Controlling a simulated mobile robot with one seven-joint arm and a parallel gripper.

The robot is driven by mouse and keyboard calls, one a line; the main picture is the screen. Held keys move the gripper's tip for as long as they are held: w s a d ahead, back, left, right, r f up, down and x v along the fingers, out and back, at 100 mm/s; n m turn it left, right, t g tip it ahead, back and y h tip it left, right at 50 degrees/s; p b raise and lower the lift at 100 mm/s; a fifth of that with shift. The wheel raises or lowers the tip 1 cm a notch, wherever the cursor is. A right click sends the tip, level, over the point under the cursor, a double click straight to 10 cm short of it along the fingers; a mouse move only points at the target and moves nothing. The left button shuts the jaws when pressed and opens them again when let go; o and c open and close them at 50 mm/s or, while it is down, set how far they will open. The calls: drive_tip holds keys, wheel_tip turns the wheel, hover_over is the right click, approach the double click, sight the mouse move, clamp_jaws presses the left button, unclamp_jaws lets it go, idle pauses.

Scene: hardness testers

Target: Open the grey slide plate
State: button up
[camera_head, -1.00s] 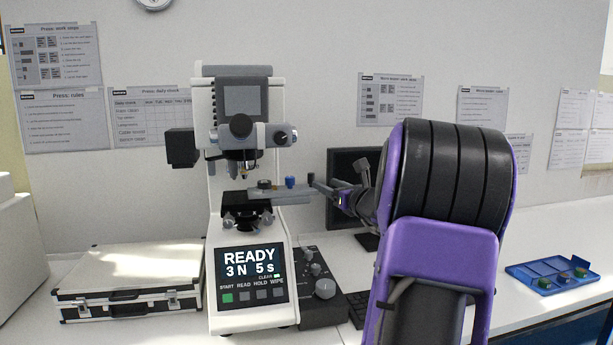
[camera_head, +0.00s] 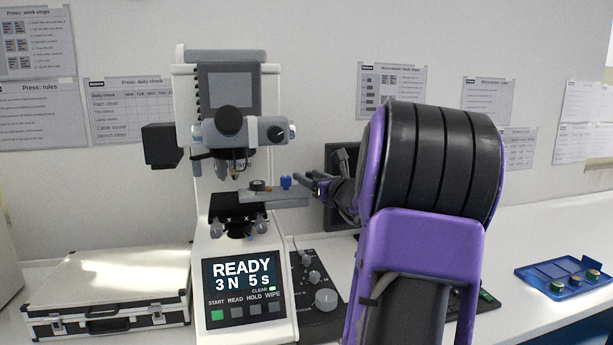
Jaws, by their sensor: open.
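The grey slide plate (camera_head: 287,200) is a flat bar on the tester's stage, sticking out to the right. A blue knob (camera_head: 286,183) stands on it, and a dark round piece with a light top (camera_head: 258,185) sits left of the knob, under the lenses. My gripper (camera_head: 305,182) is open, just right of the blue knob and by the plate's right end. Its fingers point left, and I see nothing between them. I cannot tell whether a finger touches the plate. My arm hides the space behind it.
The white hardness tester (camera_head: 190,225) shows READY on its screen, with a dark knob panel (camera_head: 318,315) at its right. A silver case (camera_head: 108,290) lies left. A dark monitor (camera_head: 338,215) stands behind my gripper.

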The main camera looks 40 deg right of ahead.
drive_tip(key=shift+w, duration=0.1)
clamp_jaws()
idle(0.3)
idle(1.2)
